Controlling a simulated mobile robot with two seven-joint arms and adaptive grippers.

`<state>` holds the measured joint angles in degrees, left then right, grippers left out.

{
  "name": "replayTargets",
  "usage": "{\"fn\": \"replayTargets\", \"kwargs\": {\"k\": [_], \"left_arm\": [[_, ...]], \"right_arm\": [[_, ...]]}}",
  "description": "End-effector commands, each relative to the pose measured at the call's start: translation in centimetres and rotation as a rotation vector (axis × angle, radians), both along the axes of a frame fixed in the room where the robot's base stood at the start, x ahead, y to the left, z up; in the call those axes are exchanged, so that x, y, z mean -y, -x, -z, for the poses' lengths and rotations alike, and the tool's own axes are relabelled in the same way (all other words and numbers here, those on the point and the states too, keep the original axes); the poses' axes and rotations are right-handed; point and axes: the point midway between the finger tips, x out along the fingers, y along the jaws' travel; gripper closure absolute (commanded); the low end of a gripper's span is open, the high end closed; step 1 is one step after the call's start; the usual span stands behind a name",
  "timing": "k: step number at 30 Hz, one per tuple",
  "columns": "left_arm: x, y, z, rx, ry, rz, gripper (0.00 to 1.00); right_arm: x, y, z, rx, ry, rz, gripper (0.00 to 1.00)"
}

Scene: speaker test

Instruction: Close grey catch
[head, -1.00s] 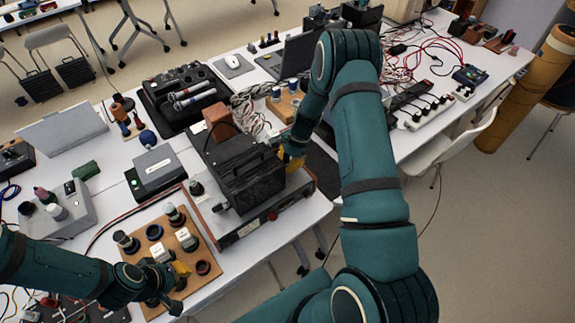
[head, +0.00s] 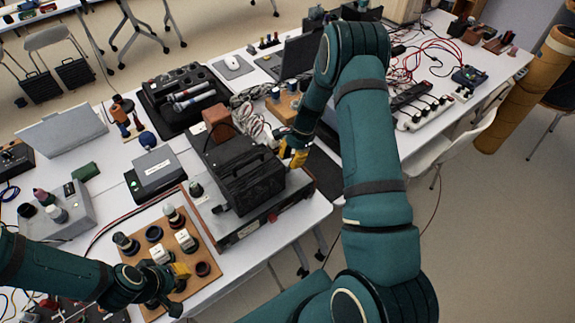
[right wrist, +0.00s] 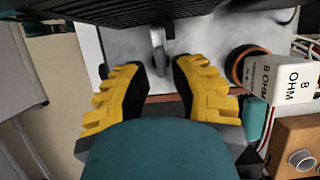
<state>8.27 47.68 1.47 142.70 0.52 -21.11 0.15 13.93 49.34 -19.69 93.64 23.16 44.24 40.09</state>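A grey catch (right wrist: 158,50) shows in the right wrist view as a short lever on a pale surface, below the edge of a black ribbed box (right wrist: 170,10). In the head view the black box (head: 246,178) stands on a low unit at the table's front edge; the catch cannot be made out there. My right gripper (head: 296,157) is at the box's right side. Its yellow fingers (right wrist: 160,75) are apart, one on either side of the catch's lower end, with nothing between them. My left gripper (head: 172,281) is over the wooden board; its fingers are partly hidden.
The wooden board (head: 205,252) holds several small cups and white blocks. In the right wrist view a white block marked 8 OHM (right wrist: 278,80) and a dark round part (right wrist: 240,66) lie right of the fingers. A grey device (head: 158,172) stands left of the box.

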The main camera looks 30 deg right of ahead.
Motion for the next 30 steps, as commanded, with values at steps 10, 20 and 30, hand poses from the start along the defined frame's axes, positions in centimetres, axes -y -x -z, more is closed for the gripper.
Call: {"fn": "replayTargets", "kwargs": {"k": [10,20,30], "left_arm": [[0.0,0.0,0.0,0.0,0.0,0.0,0.77],[0.0,0.0,0.0,0.0,0.0,0.0,0.77],[0.0,0.0,0.0,0.0,0.0,0.0,0.77]], "right_arm": [[2.6,-0.3,-6.2,0.002,0.0,0.0,0.77],[3.3,-0.3,-8.0,-0.001,-0.001,-0.001,0.77],[3.3,-0.3,-8.0,-0.001,-0.001,-0.001,0.77]]}}
